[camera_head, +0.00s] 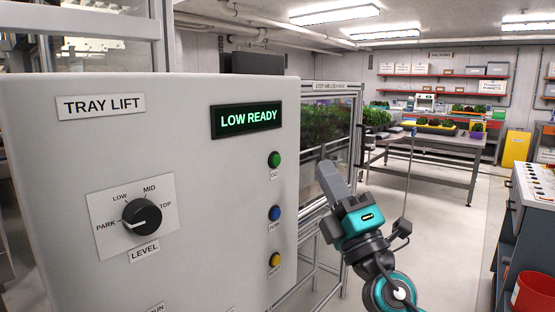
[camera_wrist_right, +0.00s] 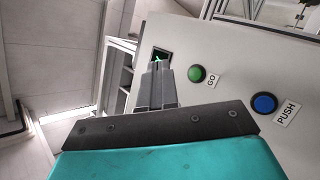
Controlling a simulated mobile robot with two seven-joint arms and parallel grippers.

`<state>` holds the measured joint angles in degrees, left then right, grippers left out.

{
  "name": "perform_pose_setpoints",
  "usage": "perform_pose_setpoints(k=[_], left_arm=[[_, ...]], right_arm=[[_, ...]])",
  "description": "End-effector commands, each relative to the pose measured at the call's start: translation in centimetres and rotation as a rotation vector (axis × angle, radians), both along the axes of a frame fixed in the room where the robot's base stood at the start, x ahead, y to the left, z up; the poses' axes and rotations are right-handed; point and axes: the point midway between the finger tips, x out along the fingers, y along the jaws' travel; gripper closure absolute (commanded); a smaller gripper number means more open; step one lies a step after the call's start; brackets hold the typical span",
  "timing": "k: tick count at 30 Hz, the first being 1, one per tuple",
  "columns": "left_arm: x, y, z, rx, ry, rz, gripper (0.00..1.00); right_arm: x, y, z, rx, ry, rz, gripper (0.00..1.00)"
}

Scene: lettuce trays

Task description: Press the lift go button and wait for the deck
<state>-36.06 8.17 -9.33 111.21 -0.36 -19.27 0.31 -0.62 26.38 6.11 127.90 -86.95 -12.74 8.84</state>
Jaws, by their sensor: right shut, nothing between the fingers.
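The tray lift panel (camera_head: 200,120) stands at the left in the head view. Its green GO button (camera_head: 274,159) is under the display (camera_head: 247,119), which reads LOW READY. My right gripper (camera_head: 325,170) is shut and empty, to the right of the GO button and apart from it in the head view. In the right wrist view the shut fingers (camera_wrist_right: 158,70) point toward the panel, with the green button (camera_wrist_right: 196,73) just right of the tips; no contact shows. My left gripper is not in view. The lift deck is not clearly seen.
A blue button (camera_head: 274,213) and a yellow button (camera_head: 274,260) sit below GO. The LEVEL knob (camera_head: 141,217) is at the panel's left. A framed enclosure (camera_head: 326,87) stands behind the panel. A table (camera_head: 430,145) with plants is farther back; a red bucket (camera_head: 533,292) is at lower right.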

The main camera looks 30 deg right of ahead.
Motion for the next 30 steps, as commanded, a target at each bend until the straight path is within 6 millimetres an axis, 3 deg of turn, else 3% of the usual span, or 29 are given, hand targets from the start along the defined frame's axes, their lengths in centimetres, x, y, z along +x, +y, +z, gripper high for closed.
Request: perform_pose_setpoints(k=[12,18,30], left_arm=[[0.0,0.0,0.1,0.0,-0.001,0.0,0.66],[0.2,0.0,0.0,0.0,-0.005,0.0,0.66],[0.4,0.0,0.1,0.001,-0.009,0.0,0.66]], right_arm=[[5.1,2.1,-0.1,0.001,-0.001,0.001,1.0],[6.1,2.6,0.0,-0.001,0.0,0.001,1.0],[6.2,2.6,0.0,-0.001,0.0,0.001,1.0]])
